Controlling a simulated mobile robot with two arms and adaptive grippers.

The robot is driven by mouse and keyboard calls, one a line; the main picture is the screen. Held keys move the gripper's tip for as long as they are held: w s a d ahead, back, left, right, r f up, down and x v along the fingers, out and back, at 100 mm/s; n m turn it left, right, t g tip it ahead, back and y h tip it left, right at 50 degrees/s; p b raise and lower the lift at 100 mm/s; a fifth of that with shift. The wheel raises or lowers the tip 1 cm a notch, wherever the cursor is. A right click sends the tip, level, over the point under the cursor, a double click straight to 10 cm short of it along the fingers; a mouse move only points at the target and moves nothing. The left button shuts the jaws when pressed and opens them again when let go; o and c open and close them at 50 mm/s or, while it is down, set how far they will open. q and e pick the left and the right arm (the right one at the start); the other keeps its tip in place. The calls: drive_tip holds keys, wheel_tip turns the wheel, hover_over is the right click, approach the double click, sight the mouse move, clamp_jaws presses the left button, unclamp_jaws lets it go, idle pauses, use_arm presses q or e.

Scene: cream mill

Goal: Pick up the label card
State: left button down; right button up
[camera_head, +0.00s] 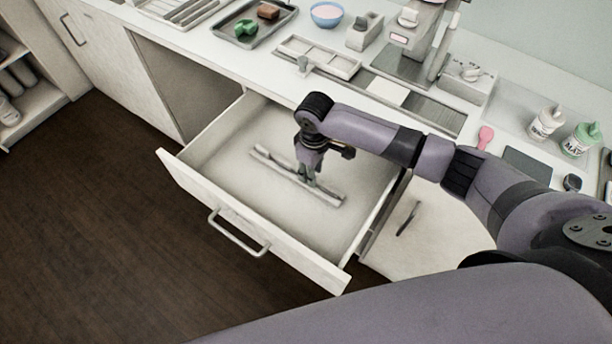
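I cannot make out a label card for certain. A white flat rectangle (388,90) on the counter might be a card, but its face shows no readable marking. My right gripper (306,178) reaches down into the open drawer (240,134), its fingertips at a long pale grey strip (270,160) lying on the drawer floor. The fingers are small and partly dark, so I cannot tell whether they are open or shut, or whether something is between them. My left gripper is not in view.
The drawer front (245,225) juts out over the dark floor.

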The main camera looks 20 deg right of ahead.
drive_tip(key=shift+f, duration=1.4)
drive_tip(key=shift+c, duration=0.4)
clamp_jaws()
